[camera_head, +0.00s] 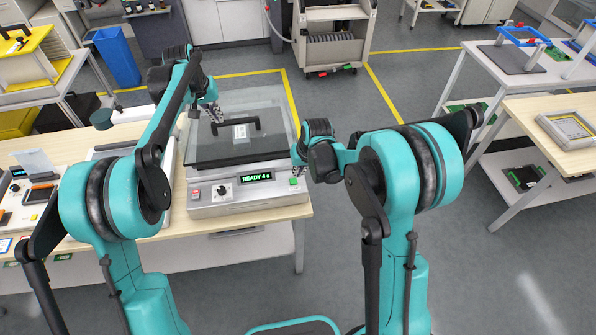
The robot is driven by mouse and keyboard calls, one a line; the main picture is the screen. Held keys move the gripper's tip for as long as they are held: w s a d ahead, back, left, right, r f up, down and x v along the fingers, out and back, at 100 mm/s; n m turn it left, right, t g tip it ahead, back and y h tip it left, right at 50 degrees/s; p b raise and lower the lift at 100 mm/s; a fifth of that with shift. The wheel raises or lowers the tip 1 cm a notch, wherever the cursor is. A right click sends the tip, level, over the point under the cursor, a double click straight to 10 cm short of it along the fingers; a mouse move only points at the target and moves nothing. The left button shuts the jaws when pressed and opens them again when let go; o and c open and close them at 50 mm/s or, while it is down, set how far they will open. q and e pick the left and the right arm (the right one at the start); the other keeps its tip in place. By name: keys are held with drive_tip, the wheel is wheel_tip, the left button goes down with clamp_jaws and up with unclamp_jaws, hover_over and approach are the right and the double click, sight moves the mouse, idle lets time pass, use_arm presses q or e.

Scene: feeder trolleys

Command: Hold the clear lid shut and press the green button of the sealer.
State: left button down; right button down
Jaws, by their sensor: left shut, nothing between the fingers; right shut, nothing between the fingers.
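The sealer (238,203) is a grey box on the wooden table, with a dark top and a lit display (257,177) reading "READY 4 s". Its clear lid (262,103) lies over the top and looks down; whether it is fully shut is hard to tell. The green button (293,181) is at the right of the front panel. My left gripper (216,117) is shut and empty over the left part of the lid; contact is unclear. My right gripper (298,170) is shut and empty, its tips just above the green button, partly hidden by its wrist.
A red switch (195,193) and a round knob (222,192) sit left on the sealer's panel. A white device (107,139) stands left of the sealer. A blue bin (117,56) and a grey trolley (331,45) stand behind. Floor is clear right of the table.

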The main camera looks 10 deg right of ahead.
sight(218, 125)
use_arm(q)
drive_tip(key=shift+f, duration=1.35)
drive_tip(key=shift+s+a+x, duration=0.1)
drive_tip(key=shift+s+x, duration=0.05)
drive_tip(key=shift+x, duration=0.6)
drive_tip(key=shift+s+a+x, duration=0.1)
drive_tip(key=shift+s+x, duration=0.05)
drive_tip(key=shift+x, duration=0.6)
use_arm(e)
drive_tip(key=shift+w, duration=0.1)
use_arm(q)
drive_tip(key=shift+f, duration=0.2)
use_arm(e)
drive_tip(key=shift+f, duration=0.1)
drive_tip(key=shift+x, duration=2.6)
drive_tip(key=shift+f, duration=0.3)
